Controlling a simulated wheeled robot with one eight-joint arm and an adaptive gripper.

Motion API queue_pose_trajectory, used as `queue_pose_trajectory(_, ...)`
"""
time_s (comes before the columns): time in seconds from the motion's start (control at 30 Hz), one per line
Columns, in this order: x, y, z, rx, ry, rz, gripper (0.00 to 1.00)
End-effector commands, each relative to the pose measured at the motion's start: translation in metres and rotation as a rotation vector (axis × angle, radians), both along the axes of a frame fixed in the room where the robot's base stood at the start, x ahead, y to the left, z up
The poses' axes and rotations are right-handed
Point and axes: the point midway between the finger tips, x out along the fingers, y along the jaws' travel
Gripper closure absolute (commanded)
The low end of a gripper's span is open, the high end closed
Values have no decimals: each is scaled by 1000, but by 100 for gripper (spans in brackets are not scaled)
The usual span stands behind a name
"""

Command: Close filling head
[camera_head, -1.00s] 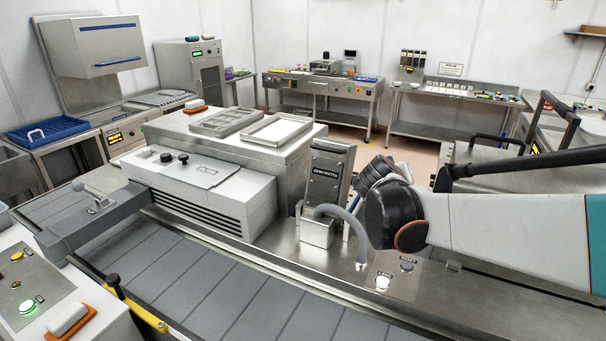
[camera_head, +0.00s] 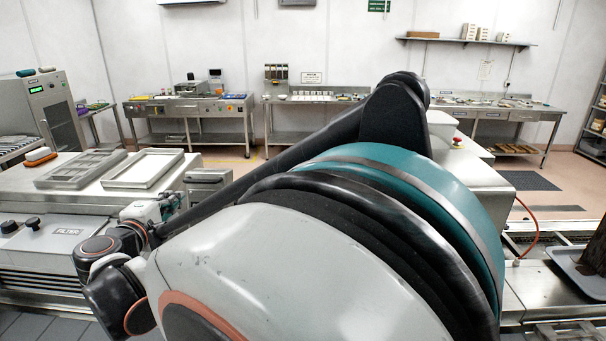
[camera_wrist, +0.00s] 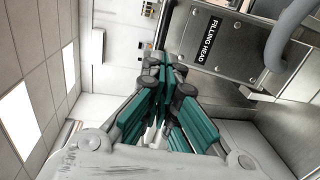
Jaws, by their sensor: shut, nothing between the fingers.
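The filling head is a steel housing with a black plate lettered "FILLING HEAD" in the wrist view (camera_wrist: 226,45). A grey hose curves beside it there. In the head view only its steel upper part (camera_head: 208,176) shows, behind my arm; the rest is hidden. My gripper (camera_wrist: 168,68) has teal-padded fingers, shut and empty, with the tips close to the left edge of the housing; I cannot tell whether they touch it. In the head view my gripper (camera_head: 165,206) is small and partly hidden beside the housing. I cannot tell how far the head is open.
Two metal trays (camera_head: 145,169) and an orange-handled block (camera_head: 40,156) lie on the machine top at left. The filter unit (camera_head: 62,258) stands in front of them. At right, a grey tray (camera_head: 572,272) holds a dark block. Floor (camera_head: 540,205) shows beyond.

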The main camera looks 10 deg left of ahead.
Motion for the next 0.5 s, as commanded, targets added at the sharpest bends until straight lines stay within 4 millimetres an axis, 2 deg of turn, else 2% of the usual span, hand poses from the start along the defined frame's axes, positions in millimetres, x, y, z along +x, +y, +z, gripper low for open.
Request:
queue_pose_trajectory(0.03,11,1,-1,1,0,-2,100)
queue_pose_trajectory(0.2,43,3,-5,1,0,-2,100)
queue_pose_trajectory(0.33,61,5,-7,1,0,-1,100)
queue_pose_trajectory(0.5,74,7,-9,1,0,0,100)
